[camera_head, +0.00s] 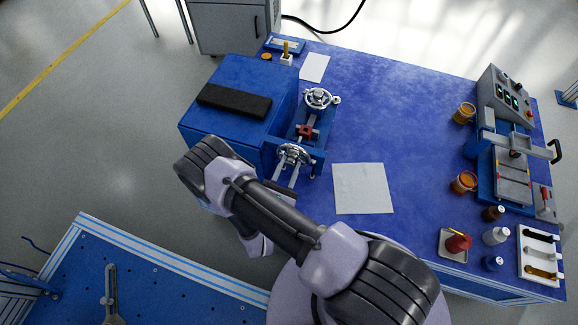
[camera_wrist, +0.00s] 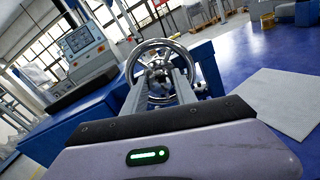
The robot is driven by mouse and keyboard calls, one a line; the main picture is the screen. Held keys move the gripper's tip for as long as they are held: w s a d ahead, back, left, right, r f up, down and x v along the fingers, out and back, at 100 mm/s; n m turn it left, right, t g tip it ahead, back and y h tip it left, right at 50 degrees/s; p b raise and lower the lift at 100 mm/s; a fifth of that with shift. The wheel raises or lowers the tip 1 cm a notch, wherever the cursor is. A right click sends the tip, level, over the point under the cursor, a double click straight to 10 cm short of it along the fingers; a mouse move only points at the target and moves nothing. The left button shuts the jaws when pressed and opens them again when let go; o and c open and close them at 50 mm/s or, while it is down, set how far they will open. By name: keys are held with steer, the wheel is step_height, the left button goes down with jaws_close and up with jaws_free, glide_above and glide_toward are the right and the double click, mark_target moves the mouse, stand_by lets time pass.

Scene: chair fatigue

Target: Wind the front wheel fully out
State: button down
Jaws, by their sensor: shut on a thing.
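The front wheel (camera_head: 293,155) is a silver spoked handwheel on the near end of a blue slide unit (camera_head: 318,160) at the table's left. It fills the upper middle of the wrist view (camera_wrist: 146,46). My gripper (camera_head: 287,166) reaches it from the near side with two long grey fingers. In the wrist view the gripper (camera_wrist: 160,76) is shut on the wheel around its centre; the exact contact is partly hidden. A red block (camera_head: 305,131) sits on the slide between the front wheel and a second silver handwheel (camera_head: 318,97) at the far end.
A blue housing with a black pad (camera_head: 234,101) stands left of the wheels. A white sheet (camera_head: 362,188) lies on the blue table (camera_head: 400,110) to the right. A machine with a control panel (camera_head: 505,95), orange cups and small bottles occupy the right end. The table's middle is clear.

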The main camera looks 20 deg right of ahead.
steer(key=n, duration=1.1)
steer(key=shift+a+n+b, duration=0.1)
steer(key=shift+n+b, duration=0.2)
steer(key=shift+n, duration=0.1)
steer(key=n, duration=0.6)
steer(key=shift+w+f+b, duration=0.1)
steer(key=shift+f+b, duration=0.05)
steer(key=shift+b, duration=0.15)
steer(key=n, duration=0.5)
steer(key=shift+f+n, duration=0.1)
steer(key=shift+n, duration=0.3)
steer(key=c, duration=1)
jaws_free()
